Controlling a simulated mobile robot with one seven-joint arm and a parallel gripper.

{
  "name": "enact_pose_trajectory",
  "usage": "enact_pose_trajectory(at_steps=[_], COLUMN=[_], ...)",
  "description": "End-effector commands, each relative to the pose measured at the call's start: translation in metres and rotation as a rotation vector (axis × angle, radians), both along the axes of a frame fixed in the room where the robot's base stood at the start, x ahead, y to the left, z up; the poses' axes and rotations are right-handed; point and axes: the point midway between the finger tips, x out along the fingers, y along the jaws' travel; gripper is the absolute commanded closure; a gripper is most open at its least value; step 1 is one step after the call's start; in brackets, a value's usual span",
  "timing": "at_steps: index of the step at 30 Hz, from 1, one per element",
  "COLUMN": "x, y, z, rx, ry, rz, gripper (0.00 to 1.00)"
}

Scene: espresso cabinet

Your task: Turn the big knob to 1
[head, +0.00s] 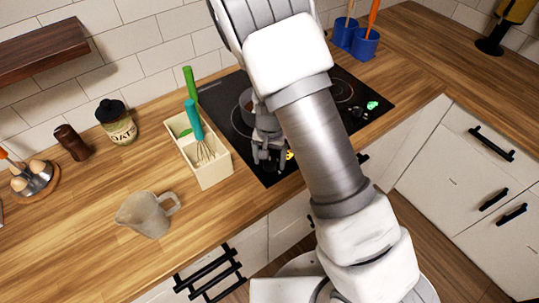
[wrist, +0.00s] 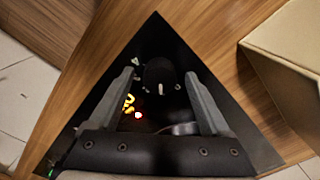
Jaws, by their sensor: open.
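The big knob (wrist: 158,72) shows in the wrist view as a round black knob on the black cooktop (wrist: 152,38), near its corner. A short white mark on the knob points toward the bottom of the picture. My gripper (wrist: 158,77) is open, with one finger on each side of the knob and visible gaps; I cannot tell any contact. Yellow lit characters (wrist: 128,104) and a red light (wrist: 138,115) glow beside it; which setting they show is unclear. In the head view my gripper (head: 269,158) points down over the cooktop's front and hides the knob.
A cream utensil box (head: 212,172) with a whisk (head: 204,150) stands just left of the cooktop. A dark pot (head: 246,104) sits behind my gripper. A glass jug (head: 147,214) stands on the counter at the front left. Blue utensil holders (head: 364,44) stand at the back.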

Motion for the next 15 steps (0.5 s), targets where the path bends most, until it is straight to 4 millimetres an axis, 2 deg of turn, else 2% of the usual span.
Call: enact_pose_trajectory(at_steps=[4,7,15], x=[0.001,0.001,0.001], y=[0.0,0.001,0.001], z=[0.01,0.025,0.087], rx=[0.0,0.002,0.004], ry=[-0.002,-0.004,-0.005], rz=[0.001,0.002,0.003], gripper=[0.19,0.19,0.19])
